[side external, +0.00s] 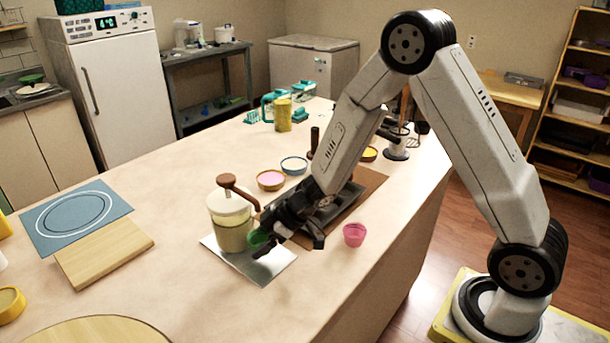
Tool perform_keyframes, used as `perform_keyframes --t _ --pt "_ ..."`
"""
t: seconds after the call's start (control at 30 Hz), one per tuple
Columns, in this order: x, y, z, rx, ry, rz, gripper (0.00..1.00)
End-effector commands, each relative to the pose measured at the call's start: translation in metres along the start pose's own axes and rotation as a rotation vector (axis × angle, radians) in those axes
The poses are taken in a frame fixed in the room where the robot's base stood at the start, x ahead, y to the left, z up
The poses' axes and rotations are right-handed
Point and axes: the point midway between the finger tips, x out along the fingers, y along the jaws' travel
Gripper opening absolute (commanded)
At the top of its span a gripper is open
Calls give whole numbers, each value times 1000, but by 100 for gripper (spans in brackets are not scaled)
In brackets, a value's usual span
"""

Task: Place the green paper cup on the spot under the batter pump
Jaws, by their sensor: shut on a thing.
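The batter pump (229,208) is a clear jar of pale batter with a white lid and a brown handle and spout. It stands on a silver plate (272,273). My gripper (262,246) is low over the plate, just right of the jar. It is shut on the green paper cup (257,238), which is partly hidden by the fingers. The cup is close beside the jar, below the spout's end. I cannot tell whether it touches the plate. The marked spot itself is hidden.
A pink cup (354,235) stands right of my gripper. A wooden board (104,253) and blue mat (50,237) lie left. The counter's front middle is clear.

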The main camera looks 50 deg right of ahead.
Motion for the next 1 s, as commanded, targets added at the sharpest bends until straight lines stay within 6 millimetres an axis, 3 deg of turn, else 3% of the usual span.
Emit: perform_keyframes --t 0.6,1.0 --pt "20 0 20 2 0 0 19" --pt "22 0 22 1 0 1 19"
